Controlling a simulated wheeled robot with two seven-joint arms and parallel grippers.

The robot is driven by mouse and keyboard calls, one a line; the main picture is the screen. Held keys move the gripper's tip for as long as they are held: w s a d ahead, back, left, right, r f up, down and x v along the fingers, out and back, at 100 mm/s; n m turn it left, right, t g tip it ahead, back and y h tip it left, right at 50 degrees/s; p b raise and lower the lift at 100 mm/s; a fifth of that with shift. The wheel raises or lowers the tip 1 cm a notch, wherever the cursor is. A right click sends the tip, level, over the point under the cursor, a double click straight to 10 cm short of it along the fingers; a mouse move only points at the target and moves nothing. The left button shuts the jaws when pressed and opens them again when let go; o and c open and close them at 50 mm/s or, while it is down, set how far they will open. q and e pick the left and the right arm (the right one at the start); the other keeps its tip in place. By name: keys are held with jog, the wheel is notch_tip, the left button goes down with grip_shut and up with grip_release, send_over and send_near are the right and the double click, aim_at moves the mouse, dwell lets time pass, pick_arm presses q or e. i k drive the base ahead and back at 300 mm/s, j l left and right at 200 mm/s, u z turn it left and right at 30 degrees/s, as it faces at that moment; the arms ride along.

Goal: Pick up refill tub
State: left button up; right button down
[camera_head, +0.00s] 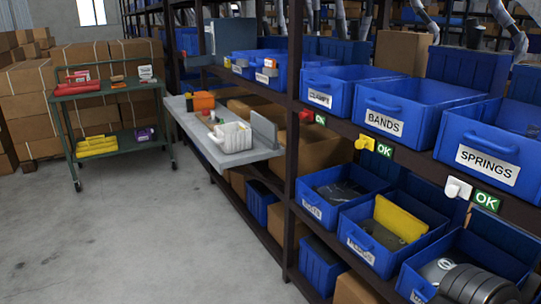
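I cannot tell for certain which thing is the refill tub. A white, ribbed, basket-like container (231,136) stands upright on the grey ledge (215,155) that juts out from the shelving. A yellow tray-like item (97,146) lies on the lower shelf of the green cart (115,110) at the left. Blue open bins labelled CLAMPS (325,92), BANDS (398,108) and SPRINGS (490,155) stand on the upper rack shelf. More blue bins (345,208) stand below. Neither of my grippers is in view.
Grey concrete floor (110,240) lies open at the left and front. Stacked brown boxes (25,95) stand behind the cart. A dark rack post (291,150) stands at the ledge's right. Dark ridged round items (478,287) show at the lower right bin.

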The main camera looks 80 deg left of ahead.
aim_at(236, 137)
jog(key=u, duration=3)
jog(key=k+l+u, duration=0.15)
jog(key=l, duration=0.45)
jog(key=i, duration=0.05)
